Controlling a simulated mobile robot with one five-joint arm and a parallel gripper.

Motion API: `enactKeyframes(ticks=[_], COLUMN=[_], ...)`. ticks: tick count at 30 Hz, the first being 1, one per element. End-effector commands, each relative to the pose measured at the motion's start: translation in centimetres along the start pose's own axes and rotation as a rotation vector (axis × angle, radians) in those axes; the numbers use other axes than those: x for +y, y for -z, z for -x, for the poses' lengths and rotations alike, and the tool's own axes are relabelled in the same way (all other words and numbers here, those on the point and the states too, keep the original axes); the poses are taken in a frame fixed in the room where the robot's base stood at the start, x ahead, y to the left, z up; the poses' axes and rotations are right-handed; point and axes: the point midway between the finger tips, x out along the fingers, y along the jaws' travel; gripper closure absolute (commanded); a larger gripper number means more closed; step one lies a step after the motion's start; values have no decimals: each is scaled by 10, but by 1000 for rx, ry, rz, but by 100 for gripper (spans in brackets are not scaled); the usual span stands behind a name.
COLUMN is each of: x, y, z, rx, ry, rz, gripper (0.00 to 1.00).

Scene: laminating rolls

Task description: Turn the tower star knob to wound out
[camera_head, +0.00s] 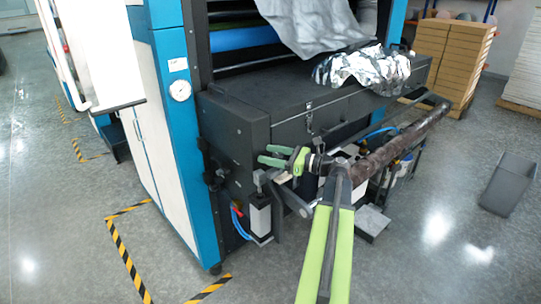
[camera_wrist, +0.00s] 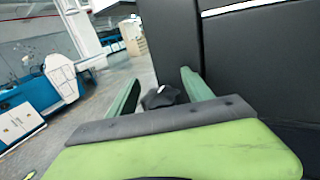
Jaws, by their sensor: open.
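A dark star knob (camera_wrist: 163,97) shows in the wrist view, low between the two green fingers and partly hidden by the gripper body. My gripper (camera_wrist: 160,76) is open, with a finger on either side of the knob in the picture; I see no contact. In the head view my gripper (camera_head: 265,155) points left, in front of the machine's dark side housing. Dark fittings (camera_head: 212,180) sit on the edge of the blue tower (camera_head: 180,130) to its left. I cannot tell which of them is the knob, or its turn setting.
A brown roll on a shaft (camera_head: 405,140) lies behind and right of my arm. A black shelf (camera_head: 290,95) bears crumpled silver film (camera_head: 362,70). A round gauge (camera_head: 180,90) is on the tower. Striped floor tape (camera_head: 130,265) and clear floor lie at the left.

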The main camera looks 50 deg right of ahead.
Motion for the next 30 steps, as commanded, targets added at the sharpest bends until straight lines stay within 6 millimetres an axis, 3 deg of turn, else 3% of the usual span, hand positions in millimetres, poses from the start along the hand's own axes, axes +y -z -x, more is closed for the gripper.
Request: enactKeyframes(ticks=[5,18,30], x=[0,0,-2], y=[0,0,0], z=[0,0,0], rx=[0,0,0], ry=[0,-1,96], rz=[0,0,0], gripper=[41,98,100])
